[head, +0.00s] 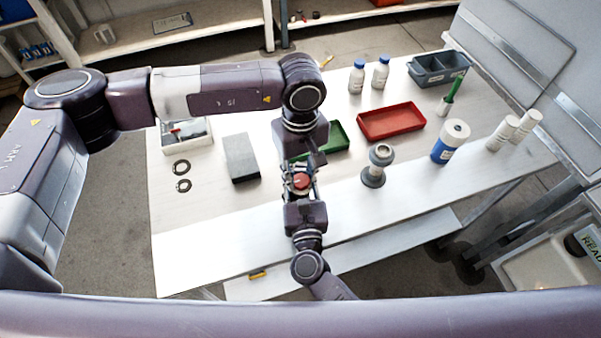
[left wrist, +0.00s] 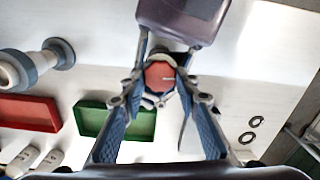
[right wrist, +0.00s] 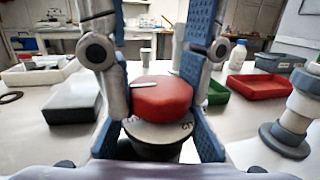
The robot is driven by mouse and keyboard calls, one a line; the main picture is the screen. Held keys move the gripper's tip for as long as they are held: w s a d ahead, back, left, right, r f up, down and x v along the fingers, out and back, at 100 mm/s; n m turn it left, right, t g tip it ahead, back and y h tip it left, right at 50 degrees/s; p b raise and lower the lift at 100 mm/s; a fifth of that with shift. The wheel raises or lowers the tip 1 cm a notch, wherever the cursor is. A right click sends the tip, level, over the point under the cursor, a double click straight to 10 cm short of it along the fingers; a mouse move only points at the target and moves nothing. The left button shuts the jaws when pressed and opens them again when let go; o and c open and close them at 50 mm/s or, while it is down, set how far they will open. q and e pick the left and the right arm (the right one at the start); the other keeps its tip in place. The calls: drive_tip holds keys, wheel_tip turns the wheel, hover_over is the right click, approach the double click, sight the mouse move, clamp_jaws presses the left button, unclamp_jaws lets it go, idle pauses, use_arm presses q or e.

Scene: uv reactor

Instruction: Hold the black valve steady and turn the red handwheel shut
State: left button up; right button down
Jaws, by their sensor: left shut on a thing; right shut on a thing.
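The red handwheel (head: 302,181) sits on top of the black valve (right wrist: 152,151) near the table's front edge. The valve stands upright. In the head view the grippers hide most of its body.
A grey flanged fitting (head: 376,168) stands close on the right. A green tray (head: 337,139) lies just behind, with a red tray (head: 391,121) beyond. The table front is mostly clear.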

sight(301, 178)
use_arm(q)
drive_tip(key=shift+w+r, duration=0.15)
drive_tip(key=shift+w, duration=0.1)
use_arm(e)
drive_tip(key=shift+s+a, duration=0.1)
drive_tip(key=shift+a, duration=0.1)
use_arm(q)
drive_tip(key=o, duration=0.9)
drive_tip(key=shift+o, duration=1.3)
drive_tip(key=shift+s, duration=0.15)
use_arm(e)
drive_tip(key=shift+d, duration=0.1)
use_arm(q)
wheel_tip(301, 178, up, 12)
use_arm(e)
drive_tip(key=c, duration=1.5)
unclamp_jaws()
